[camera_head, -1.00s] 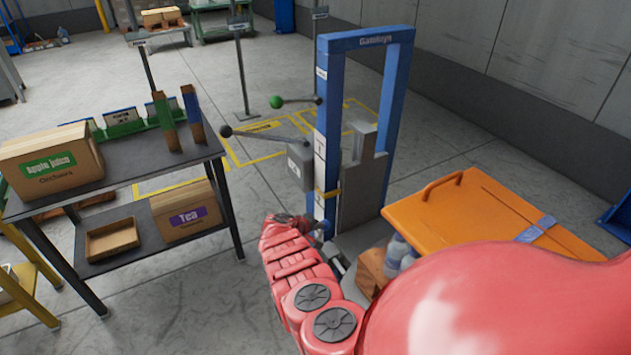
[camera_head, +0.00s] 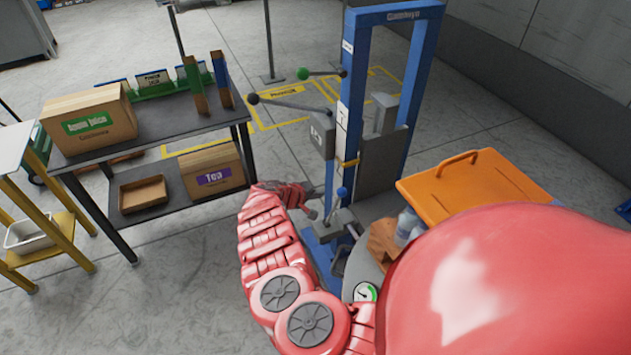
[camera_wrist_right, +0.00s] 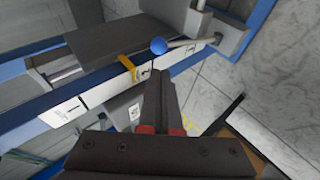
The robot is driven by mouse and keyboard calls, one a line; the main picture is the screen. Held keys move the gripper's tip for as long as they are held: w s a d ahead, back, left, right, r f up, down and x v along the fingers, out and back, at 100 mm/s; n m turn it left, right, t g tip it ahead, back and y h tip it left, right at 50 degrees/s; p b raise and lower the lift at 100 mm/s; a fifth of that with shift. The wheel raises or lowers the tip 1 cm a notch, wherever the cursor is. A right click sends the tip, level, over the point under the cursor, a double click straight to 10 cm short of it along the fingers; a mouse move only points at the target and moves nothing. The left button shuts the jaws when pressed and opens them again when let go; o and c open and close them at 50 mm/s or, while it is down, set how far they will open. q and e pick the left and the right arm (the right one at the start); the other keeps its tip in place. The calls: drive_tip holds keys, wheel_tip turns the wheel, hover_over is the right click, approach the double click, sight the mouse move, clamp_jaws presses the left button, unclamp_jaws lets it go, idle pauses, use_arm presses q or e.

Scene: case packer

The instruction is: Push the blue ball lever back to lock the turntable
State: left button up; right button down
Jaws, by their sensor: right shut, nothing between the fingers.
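The lever's blue ball (camera_head: 342,192) stands on a short rod low in front of the blue frame in the head view. In the right wrist view the blue ball (camera_wrist_right: 158,46) is just beyond the fingertips, with its rod running right to a grey bracket. My right gripper (camera_head: 314,191) is beside the ball on its left in the head view. In the wrist view its fingers (camera_wrist_right: 163,78) are shut and empty. A small gap shows between fingertips and ball; I cannot tell the depth. The turntable is mostly hidden behind my red arm. My left gripper is not in view.
The blue frame (camera_head: 351,110) rises behind the lever, with black-ball (camera_head: 253,98) and green-ball (camera_head: 303,74) levers on its left. An orange lid (camera_head: 480,190) is at right. A shelf table (camera_head: 160,122) with cartons stands left, with clear floor between.

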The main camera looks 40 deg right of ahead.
drive_tip(key=shift+w+a+r, duration=0.1)
drive_tip(key=shift+a+r, duration=0.1)
drive_tip(key=shift+a, duration=0.2)
drive_tip(key=shift+r, duration=0.1)
